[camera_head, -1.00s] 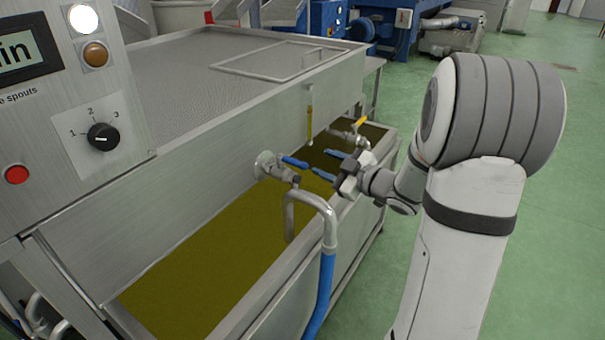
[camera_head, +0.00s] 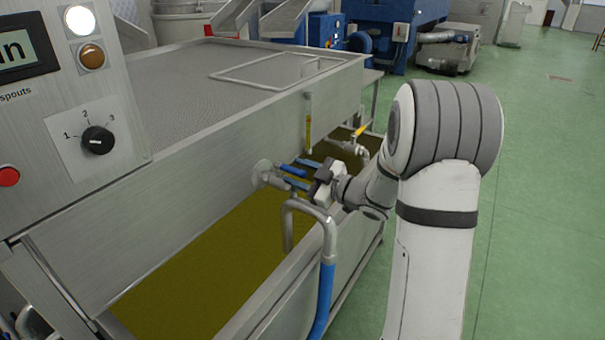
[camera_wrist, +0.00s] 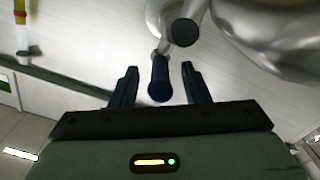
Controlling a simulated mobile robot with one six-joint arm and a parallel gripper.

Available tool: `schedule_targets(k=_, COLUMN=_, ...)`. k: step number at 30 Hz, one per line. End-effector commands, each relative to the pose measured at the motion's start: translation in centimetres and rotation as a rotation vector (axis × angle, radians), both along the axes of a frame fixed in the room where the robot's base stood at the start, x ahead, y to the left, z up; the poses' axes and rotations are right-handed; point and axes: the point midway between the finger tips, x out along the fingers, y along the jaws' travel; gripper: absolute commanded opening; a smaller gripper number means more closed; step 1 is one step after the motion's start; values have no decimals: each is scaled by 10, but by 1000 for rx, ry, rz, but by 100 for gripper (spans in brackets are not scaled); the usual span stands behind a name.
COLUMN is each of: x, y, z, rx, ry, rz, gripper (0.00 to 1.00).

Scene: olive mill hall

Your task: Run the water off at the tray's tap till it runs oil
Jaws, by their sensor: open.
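The steel tray (camera_head: 205,170) has a tap (camera_head: 265,175) on its side wall, with a blue lever handle (camera_head: 291,170). My gripper (camera_head: 301,174) is open, with its fingers reaching to either side of the handle. In the wrist view the blue handle (camera_wrist: 160,82) lies between the two dark fingers of my gripper (camera_wrist: 159,70), with gaps showing on both sides. Olive-green liquid (camera_head: 200,265) fills the trough below. Any stream from the tap's outlet cannot be made out.
A yellow-handled tap (camera_head: 360,131) and a sight glass with yellow content (camera_head: 309,122) are farther along the wall. A bent pipe with a blue hose (camera_head: 323,298) stands in front of the tap. A control panel (camera_head: 75,130) is at left. Green floor is clear at right.

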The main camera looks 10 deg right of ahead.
Motion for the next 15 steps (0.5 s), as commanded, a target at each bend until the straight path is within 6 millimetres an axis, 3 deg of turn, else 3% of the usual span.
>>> schedule_targets(k=5, x=0, y=0, z=0, rx=0, ry=0, rz=0, gripper=42)
schedule_targets(k=15, x=0, y=-1, z=0, rx=-1, ry=1, rz=0, gripper=14)
